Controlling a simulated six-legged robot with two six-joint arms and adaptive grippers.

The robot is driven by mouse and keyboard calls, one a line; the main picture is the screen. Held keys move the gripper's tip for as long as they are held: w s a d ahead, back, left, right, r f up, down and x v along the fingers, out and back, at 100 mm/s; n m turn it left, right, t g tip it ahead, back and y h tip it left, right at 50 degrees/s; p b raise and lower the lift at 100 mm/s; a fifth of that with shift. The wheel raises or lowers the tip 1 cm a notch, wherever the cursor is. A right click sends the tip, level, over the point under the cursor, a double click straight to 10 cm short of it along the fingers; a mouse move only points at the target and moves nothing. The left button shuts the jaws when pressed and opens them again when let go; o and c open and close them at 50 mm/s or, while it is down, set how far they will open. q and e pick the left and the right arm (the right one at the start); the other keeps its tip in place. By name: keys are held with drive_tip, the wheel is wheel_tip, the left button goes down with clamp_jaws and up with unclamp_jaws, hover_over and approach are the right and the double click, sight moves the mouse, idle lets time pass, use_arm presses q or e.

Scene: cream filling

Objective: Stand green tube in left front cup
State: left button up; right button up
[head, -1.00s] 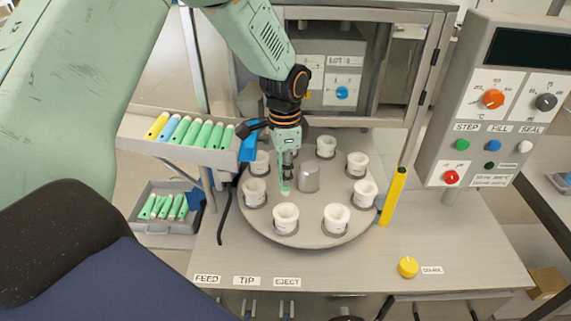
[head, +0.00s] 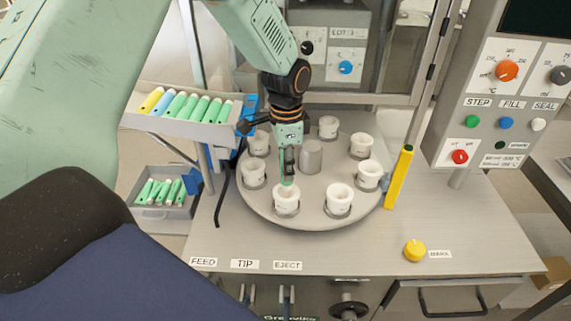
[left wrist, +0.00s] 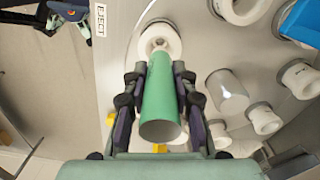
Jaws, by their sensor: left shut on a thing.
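My left gripper (head: 288,160) is shut on a green tube (head: 287,178) held about upright. In the head view, the tube's lower end meets the back rim of the left front cup (head: 286,203), a white cup on the round grey turntable (head: 312,221). In the left wrist view, the green tube (left wrist: 159,98) lies between both fingers (left wrist: 157,90), and its far end overlaps the near part of the white cup (left wrist: 161,38). I cannot tell whether the tube's end is inside the cup or just above it. My right gripper is not in view.
Several other white cups, such as the right front cup (head: 338,200), ring a grey metal cylinder (head: 311,157) on the turntable. A sloped rack (head: 177,127) of tubes stands left. A yellow post (head: 400,178) stands right. The bench front is mostly clear.

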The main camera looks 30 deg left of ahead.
use_arm(q)
drive_tip(key=shift+s+d+r, duration=0.15)
drive_tip(key=shift+s+d, duration=0.1)
drive_tip(key=shift+d, duration=0.1)
drive_tip(key=shift+a, duration=0.35)
drive_tip(key=shift+w+a+f, duration=0.3)
drive_tip(key=shift+d+r+p, duration=0.15)
drive_tip(key=shift+d+p, duration=0.1)
drive_tip(key=shift+p, duration=0.05)
drive_tip(key=shift+s+d+r, duration=0.1)
drive_tip(key=shift+d+r, duration=0.05)
drive_tip(key=shift+a, duration=0.25)
drive_tip(key=shift+w+a+f, duration=0.2)
drive_tip(key=shift+f, duration=0.1)
drive_tip(key=shift+d, duration=0.2)
drive_tip(key=shift+s+d+f, duration=0.15)
drive_tip(key=shift+d+f, duration=0.05)
drive_tip(key=shift+a+f+b, duration=0.3)
drive_tip(key=shift+a+f, duration=0.05)
drive_tip(key=shift+f, duration=0.3)
drive_tip(key=shift+d+f, duration=0.3)
drive_tip(key=shift+f, duration=0.05)
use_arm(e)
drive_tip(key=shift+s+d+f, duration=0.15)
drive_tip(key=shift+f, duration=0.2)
